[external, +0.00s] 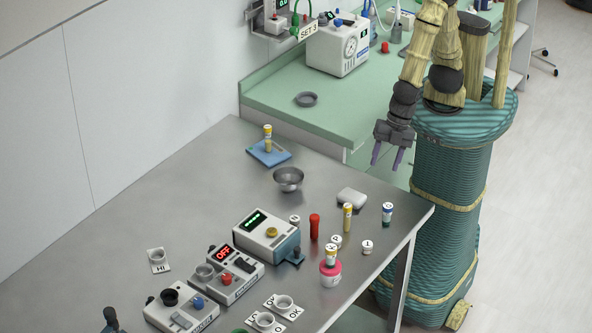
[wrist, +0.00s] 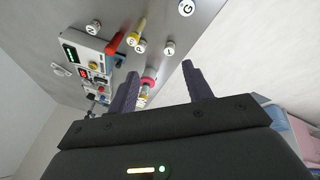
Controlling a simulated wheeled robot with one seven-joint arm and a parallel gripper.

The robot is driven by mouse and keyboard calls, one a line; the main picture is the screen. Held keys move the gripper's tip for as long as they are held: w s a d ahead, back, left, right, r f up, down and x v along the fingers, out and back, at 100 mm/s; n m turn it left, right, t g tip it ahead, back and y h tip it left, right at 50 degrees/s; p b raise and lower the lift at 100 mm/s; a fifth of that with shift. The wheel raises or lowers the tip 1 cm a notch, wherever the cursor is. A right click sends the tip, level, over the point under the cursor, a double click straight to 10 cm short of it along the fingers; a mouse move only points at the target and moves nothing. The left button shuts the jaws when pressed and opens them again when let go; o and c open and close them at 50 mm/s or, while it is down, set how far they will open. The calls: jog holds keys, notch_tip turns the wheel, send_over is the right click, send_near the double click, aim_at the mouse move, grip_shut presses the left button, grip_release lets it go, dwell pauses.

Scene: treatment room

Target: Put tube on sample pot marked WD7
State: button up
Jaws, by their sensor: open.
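I cannot read WD7 on any pot. Yellow-bodied tubes with white tops are in the external view: one (external: 348,217) stands on the grey table, one (external: 267,138) stands on a blue pad, and one (external: 331,255) is over a pink-and-white pot (external: 330,274). Another tube (external: 387,213), dark and white, stands near the table's right edge. A red tube (external: 314,227) stands left of the middle yellow one; it also shows in the wrist view (wrist: 115,45). My gripper (external: 387,160) is open and empty, raised beyond the table's far right edge; its fingers show in the wrist view (wrist: 160,78).
Small white lettered pieces (external: 337,241) (external: 368,247) stand among the tubes. Devices (external: 268,237) (external: 233,273) occupy the table's middle and front. A metal bowl (external: 288,179) and a pale block (external: 351,197) lie farther back. A green counter (external: 285,98) adjoins behind. The table's left part is mostly clear.

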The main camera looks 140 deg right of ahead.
jog(key=s+r+m+g, duration=0.1)
jog(key=s+r+m, duration=0.4)
jog(key=s+m, duration=0.2)
jog(key=shift+s+g+y, duration=0.3)
jog(key=shift+s+g, duration=0.1)
jog(key=shift+s, duration=0.35)
